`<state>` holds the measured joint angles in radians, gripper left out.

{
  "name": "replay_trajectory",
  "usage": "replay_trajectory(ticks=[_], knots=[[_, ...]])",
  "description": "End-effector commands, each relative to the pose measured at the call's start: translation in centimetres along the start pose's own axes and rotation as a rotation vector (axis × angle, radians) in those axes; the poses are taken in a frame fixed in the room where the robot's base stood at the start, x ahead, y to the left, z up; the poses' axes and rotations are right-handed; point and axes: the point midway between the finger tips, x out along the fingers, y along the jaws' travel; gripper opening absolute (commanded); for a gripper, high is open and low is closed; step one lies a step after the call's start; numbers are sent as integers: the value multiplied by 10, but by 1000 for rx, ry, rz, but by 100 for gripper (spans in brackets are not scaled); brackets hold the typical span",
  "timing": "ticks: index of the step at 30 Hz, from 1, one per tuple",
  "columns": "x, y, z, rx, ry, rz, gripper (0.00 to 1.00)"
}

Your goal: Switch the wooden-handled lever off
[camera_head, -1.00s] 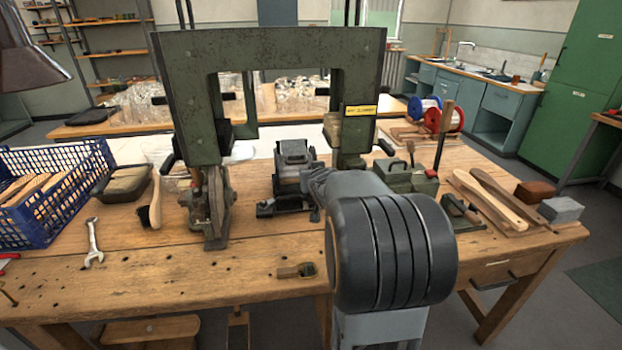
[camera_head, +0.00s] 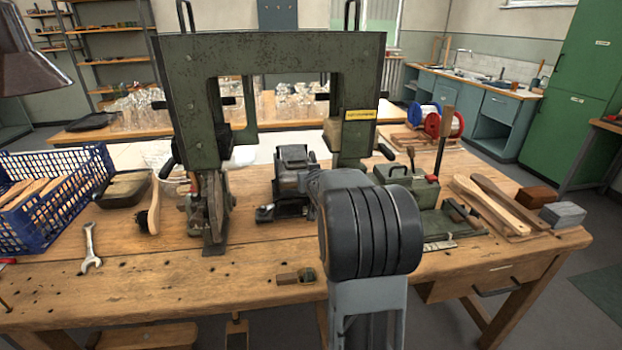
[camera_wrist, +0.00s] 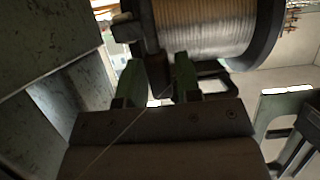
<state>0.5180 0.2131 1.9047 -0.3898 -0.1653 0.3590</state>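I cannot make out the lever in the wrist view. In the head view my own arm stands in front of the bench, left of the lever, and my fingertips cannot be made out.
A tall green press frame (camera_head: 270,50) stands left of the lever. A wire spool (camera_wrist: 205,25) is close ahead in the wrist view. Red and blue spools (camera_head: 432,120) stand behind the lever. Wooden paddles (camera_head: 492,205) lie to its right. A blue crate (camera_head: 60,215) is far left.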

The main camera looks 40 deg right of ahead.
Motion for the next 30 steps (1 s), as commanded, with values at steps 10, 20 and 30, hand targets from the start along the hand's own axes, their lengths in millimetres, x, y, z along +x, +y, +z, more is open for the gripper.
replay_trajectory(ticks=[10, 20, 30], knots=[[0, 0, 0, 0, 0, 0, 0], [0, 0, 3, 0, 9, -1, 0], [-10, -1, 14, 0, 152, -1, 0]])
